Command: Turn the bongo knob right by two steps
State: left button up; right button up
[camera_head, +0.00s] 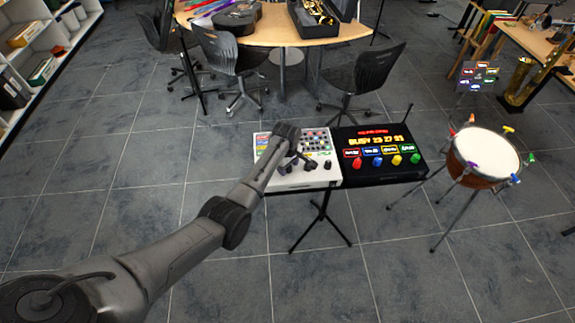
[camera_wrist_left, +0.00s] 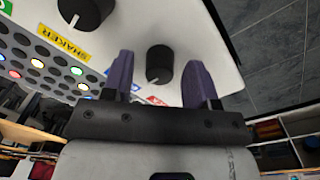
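A white panel (camera_head: 307,180) with rows of coloured buttons stands on a black-legged stand in the head view. My left gripper (camera_head: 298,162) is over its left part. In the left wrist view, the two purple fingers of my left gripper (camera_wrist_left: 160,66) are apart, one on each side of a black knob (camera_wrist_left: 160,60) with a white mark. A gap shows on both sides of the knob. A red label is partly hidden below it, so I cannot read whether it says bongo. A second black knob (camera_wrist_left: 88,12) sits by a yellow "SHAKER" label (camera_wrist_left: 62,42). My right gripper is not in view.
A black box (camera_head: 378,150) with a lit red and yellow display and coloured buttons stands right beside the panel. A drum (camera_head: 484,155) on legs is further right. Chairs (camera_head: 362,80) and a round table (camera_head: 283,33) are behind. The floor in front is clear.

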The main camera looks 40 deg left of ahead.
pick_arm(q)
jog(key=c, duration=0.9)
jog(key=shift+o, duration=0.2)
jog(key=shift+r+m+p, duration=0.2)
jog(key=shift+m+p, duration=0.9)
jog(key=shift+p, duration=0.05)
jog(key=m+p, duration=0.1)
jog(key=m, duration=0.1)
jog(key=shift+m+p, duration=0.3)
jog(key=m+p, duration=0.1)
jog(key=m, duration=0.2)
jog(key=shift+f, duration=0.15)
jog(key=shift+f+m, duration=0.1)
jog(key=shift+m, duration=1.8)
jog(key=o, duration=0.9)
jog(key=shift+p, duration=0.3)
